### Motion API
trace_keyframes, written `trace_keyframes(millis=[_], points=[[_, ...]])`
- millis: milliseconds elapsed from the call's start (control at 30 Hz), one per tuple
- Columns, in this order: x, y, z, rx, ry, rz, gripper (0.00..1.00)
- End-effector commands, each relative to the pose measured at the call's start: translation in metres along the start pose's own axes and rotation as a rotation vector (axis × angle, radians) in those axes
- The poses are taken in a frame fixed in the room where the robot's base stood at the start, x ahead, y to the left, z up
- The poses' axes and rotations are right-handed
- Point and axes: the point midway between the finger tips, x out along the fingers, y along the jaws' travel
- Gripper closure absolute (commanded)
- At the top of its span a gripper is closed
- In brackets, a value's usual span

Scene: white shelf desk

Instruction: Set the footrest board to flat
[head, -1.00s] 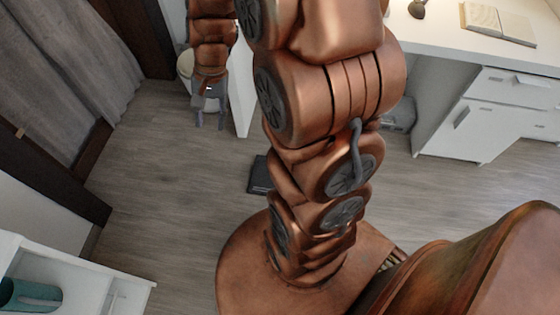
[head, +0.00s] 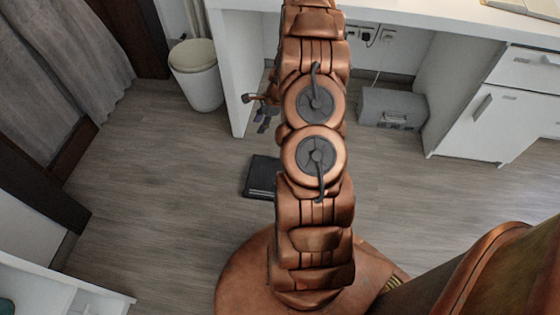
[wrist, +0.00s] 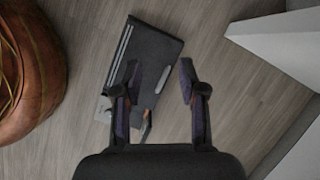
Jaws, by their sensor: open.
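The footrest board (head: 261,176) is a dark slab low on the floor under the desk, and my arm hides its right part. In the wrist view the footrest board (wrist: 150,50) lies beyond my fingers, with pale stripes along one edge and a light strip on its right side. A grey part shows at its near end, partly behind the left finger. I cannot tell its exact tilt. My gripper (wrist: 160,72) is open, with nothing between its fingers. In the head view my gripper (head: 264,127) hangs beyond the board, apart from it in the picture.
A white bin (head: 196,78) stands left of the white desk's side panel (head: 232,75). A grey box (head: 392,109) is under the desk, and white drawers (head: 490,110) stand at right. A white shelf (head: 70,290) is at the near left. The wooden floor between is mostly clear.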

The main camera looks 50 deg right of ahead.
Motion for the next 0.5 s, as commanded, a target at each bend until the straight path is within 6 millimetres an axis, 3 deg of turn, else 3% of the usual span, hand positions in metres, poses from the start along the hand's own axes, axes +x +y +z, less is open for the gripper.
trace_keyframes(millis=[33,200,300,500], points=[[0.028,0.001,-0.029,0.065,0.001,-0.009,0.59],[0.079,-0.001,-0.099,0.258,0.013,-0.056,0.59],[0.102,0.003,-0.130,0.347,0.018,-0.074,0.59],[0.124,0.007,-0.164,0.444,0.024,-0.096,0.59]])
